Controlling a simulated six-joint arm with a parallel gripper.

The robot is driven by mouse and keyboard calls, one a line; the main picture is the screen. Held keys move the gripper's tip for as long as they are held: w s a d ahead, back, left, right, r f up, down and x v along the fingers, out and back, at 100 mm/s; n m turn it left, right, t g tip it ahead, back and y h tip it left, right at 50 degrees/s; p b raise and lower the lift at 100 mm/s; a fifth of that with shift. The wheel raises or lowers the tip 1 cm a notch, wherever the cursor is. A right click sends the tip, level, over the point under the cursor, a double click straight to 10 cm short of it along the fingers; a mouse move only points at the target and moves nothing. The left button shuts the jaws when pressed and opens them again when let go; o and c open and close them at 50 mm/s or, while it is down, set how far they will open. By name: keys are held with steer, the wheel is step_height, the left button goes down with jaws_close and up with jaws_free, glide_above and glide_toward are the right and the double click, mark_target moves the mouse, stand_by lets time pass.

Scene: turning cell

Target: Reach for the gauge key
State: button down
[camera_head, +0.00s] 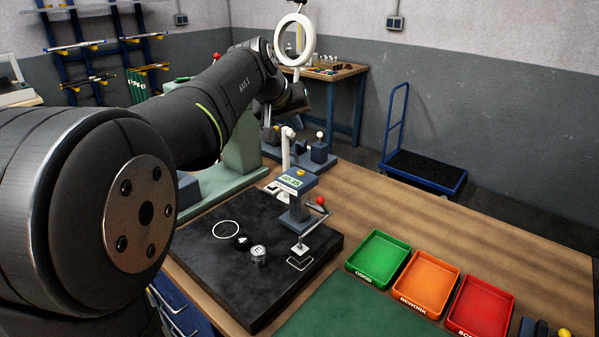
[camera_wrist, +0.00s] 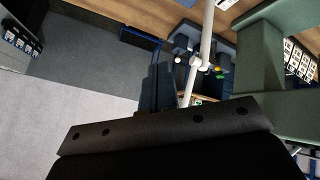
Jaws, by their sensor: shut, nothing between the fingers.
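The measuring gauge (camera_head: 297,198) stands on the black plate, with a small lit display on its front. A small yellow key (camera_head: 301,172) shows on top of the gauge. A red-knobbed lever (camera_head: 320,201) sticks out at its right side. My gripper's two dark fingers (camera_wrist: 158,88) lie together, shut and empty, in the wrist view. In the head view my wrist is high behind the gauge, well apart from it, and the fingertips are hard to make out. I cannot pick out the gauge key in the wrist view.
The black plate (camera_head: 215,273) holds a white ring mark and two small round parts. Green (camera_head: 378,258), orange (camera_head: 425,284) and red (camera_head: 480,306) trays stand at the right. A pale post (camera_head: 286,150) and fixtures stand behind the gauge. The wooden top behind the trays is clear.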

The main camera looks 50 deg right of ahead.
mark_target(299, 176)
steer(key=n, duration=0.1)
steer(key=d+f+n+h, duration=0.1)
steer(key=n, duration=0.1)
steer(key=shift+s+d+f+t, duration=0.1)
steer(key=shift+t, duration=0.3)
steer(key=shift+f, duration=0.15)
steer(key=shift+f, duration=4.3)
steer(key=shift+f, duration=0.4)
steer(key=shift+f, duration=0.4)
steer(key=shift+r, duration=0.8)
